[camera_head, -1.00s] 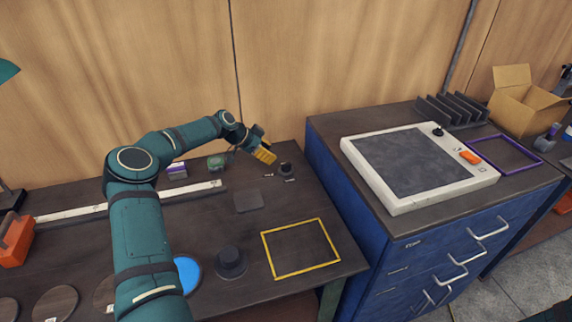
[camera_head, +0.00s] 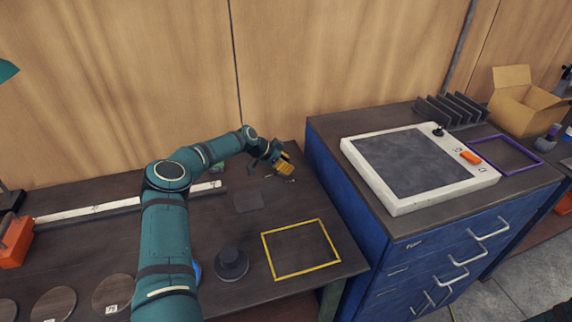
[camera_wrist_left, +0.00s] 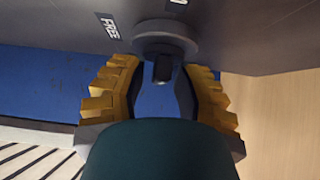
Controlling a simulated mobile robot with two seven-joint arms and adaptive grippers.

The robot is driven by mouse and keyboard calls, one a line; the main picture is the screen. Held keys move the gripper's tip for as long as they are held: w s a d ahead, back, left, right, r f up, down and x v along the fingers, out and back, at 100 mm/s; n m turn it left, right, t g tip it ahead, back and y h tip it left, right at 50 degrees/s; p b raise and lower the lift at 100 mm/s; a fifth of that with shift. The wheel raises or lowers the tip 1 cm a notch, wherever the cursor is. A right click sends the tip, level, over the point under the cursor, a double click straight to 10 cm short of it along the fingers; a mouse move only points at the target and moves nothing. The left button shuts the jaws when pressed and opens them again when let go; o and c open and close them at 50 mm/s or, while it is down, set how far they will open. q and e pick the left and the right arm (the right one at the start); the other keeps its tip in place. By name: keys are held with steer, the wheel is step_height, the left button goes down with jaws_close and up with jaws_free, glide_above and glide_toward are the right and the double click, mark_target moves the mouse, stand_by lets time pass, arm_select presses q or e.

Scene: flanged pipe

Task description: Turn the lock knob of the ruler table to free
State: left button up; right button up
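The lock knob (camera_wrist_left: 163,68) is a dark round base with a narrow raised grip; it shows in the left wrist view at the top middle. A "FREE" label (camera_wrist_left: 110,28) lies to its left, and part of another white label (camera_wrist_left: 178,2) shows at the top edge. My left gripper (camera_wrist_left: 160,90) is open, its yellow-padded fingers on either side of the knob; I cannot tell whether they touch it. In the head view my left gripper (camera_head: 284,168) is over the knob's place and hides it. The ruler table (camera_head: 200,240) is dark, with a white ruler (camera_head: 90,212).
A yellow frame (camera_head: 300,249) and a dark round knobbed piece (camera_head: 231,263) are on the near part of the table. A blue cabinet (camera_head: 350,205) with a white-edged panel (camera_head: 405,207) stands to the right. A wooden wall (camera_head: 120,90) is behind.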

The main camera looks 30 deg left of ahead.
arm_select(q)
jaws_close()
steer(key=shift+n+y, duration=0.3)
steer(key=n+t+y+b, duration=0.1)
steer(key=n+t+y, duration=0.1)
steer(key=n+y, duration=0.1)
steer(key=shift+d+r+n, duration=0.1)
steer(key=shift+n, duration=0.6)
steer(key=n+y, duration=0.2)
steer(key=shift+d+n+b, duration=0.1)
steer(key=shift+n+b, duration=0.25)
steer(key=shift+n, duration=0.05)
steer(key=shift+w+n+y, duration=0.1)
steer(key=shift+n+y, duration=0.8)
steer(key=shift+n, duration=0.1)
steer(key=shift+r+n+y, duration=0.1)
steer(key=shift+n+y, duration=0.7)
steer(key=shift+n, duration=0.2)
steer(key=n+g+y+p, duration=0.1)
steer(key=n+y+p, duration=0.1)
steer(key=n, duration=0.1)
steer(key=shift+g, duration=0.3)
steer(key=shift+n+g+y+p, duration=0.3)
steer(key=shift+n+g+y, duration=0.45)
steer(key=shift+n, duration=0.75)
